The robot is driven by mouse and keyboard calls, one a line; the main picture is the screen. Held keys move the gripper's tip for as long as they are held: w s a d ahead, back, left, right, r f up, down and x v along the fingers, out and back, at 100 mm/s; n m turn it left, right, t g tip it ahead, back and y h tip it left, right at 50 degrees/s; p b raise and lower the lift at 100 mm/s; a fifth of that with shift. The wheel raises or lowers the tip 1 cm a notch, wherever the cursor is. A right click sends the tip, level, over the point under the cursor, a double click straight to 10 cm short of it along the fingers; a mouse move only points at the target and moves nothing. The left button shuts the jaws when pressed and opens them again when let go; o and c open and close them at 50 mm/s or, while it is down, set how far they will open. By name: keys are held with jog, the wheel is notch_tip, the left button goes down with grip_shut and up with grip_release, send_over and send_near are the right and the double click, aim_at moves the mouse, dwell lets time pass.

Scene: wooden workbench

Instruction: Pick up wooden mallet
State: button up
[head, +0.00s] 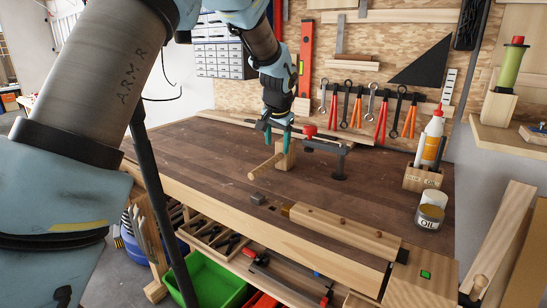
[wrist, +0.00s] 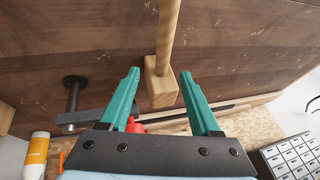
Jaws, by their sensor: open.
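The wooden mallet lies on the workbench (head: 200,150). In the head view its light handle (head: 264,167) points to the front left, and its block head (head: 286,158) is under my gripper (head: 277,134). In the wrist view the mallet head (wrist: 161,88) is between the open teal fingers of my gripper (wrist: 162,75), with gaps on both sides. The handle (wrist: 168,30) runs away toward the top of that view. I cannot tell the exact height of the fingertips over the mallet.
A dark holdfast clamp (head: 338,162) with a red knob (head: 310,131) stands close to the right of the mallet. A glue bottle (head: 430,138) and an oil tin (head: 430,212) are at the right end. The front left of the benchtop is clear.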

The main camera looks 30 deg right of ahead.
aim_at(276, 156)
jog(key=p+x, duration=0.1)
jog(key=x, duration=0.3)
jog(key=p+x, duration=0.2)
jog(key=x, duration=0.3)
jog(key=shift+w, duration=0.3)
jog(key=shift+c, duration=0.2)
grip_shut()
jog(key=shift+r, duration=0.1)
